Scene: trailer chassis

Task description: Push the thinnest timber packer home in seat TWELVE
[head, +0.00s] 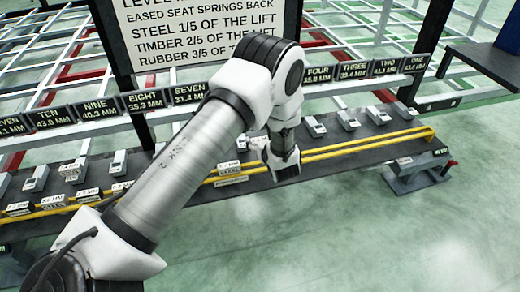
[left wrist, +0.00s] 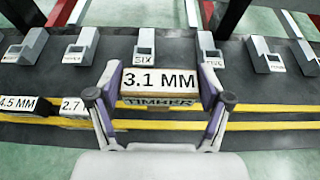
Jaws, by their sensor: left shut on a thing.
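My left gripper (head: 281,165) is over the dark bench, right of the middle in the head view. In the left wrist view my left gripper (left wrist: 160,92) is shut on a block-shaped timber packer (left wrist: 160,79) labelled 3.1 MM and TIMBER, with one finger at each end. The packer hides part of the yellow rails behind it. Seat TWELVE is not in the head view; the sign at the left edge appears to be ELEVEN (head: 10,125). I cannot tell from these frames whether this packer is the thinnest timber one. My right gripper is not in view.
Yellow rails (head: 372,144) run along the bench front. Grey seat blocks (head: 118,162) stand in a row behind them, below number signs (head: 99,109). Packers labelled 4.5 MM (left wrist: 17,104) and 2.7 (left wrist: 73,105) lie left of my gripper.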

